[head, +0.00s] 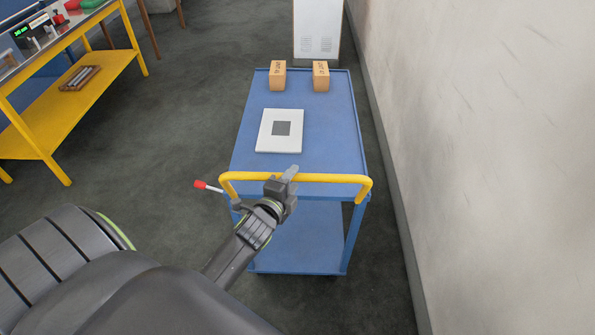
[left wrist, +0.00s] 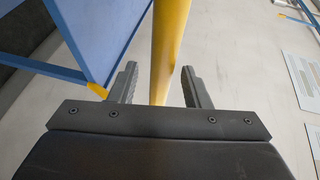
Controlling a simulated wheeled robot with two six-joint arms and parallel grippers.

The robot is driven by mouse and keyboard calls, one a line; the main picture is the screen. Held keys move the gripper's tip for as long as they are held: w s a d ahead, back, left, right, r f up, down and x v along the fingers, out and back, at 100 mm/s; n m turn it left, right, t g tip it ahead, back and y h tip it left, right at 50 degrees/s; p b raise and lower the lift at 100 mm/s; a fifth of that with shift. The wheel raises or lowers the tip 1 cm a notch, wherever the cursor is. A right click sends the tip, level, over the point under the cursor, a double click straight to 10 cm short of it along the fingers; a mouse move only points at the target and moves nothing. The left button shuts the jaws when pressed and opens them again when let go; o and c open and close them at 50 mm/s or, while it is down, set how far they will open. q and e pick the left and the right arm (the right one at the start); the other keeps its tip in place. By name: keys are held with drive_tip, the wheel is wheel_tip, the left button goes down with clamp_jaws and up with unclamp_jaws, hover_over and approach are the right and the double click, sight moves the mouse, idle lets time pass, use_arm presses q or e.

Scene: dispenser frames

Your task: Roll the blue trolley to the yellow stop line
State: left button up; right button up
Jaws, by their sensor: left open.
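The blue trolley (head: 345,140) stands in the middle of the head view, beside the wall. Its yellow push handle (head: 335,178) runs across its near end. My left gripper (head: 289,175) is at the middle of this handle. In the left wrist view, the handle (left wrist: 170,45) passes between the two open fingers (left wrist: 160,85), with gaps on both sides. A lever with a red knob (head: 200,185) sticks out at the left of the handle. My right gripper is in neither view. I see no yellow stop line on the floor.
The trolley top carries two cardboard boxes (head: 277,77) (head: 320,77) and a white plate with a grey square (head: 264,138). The wall (head: 480,130) runs close on the right. A white cabinet (head: 317,35) stands beyond the trolley. A yellow-framed bench (head: 90,95) is at left; floor between is clear.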

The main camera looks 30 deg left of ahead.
use_arm(q)
drive_tip(key=shift+x, duration=1.95)
clamp_jaws()
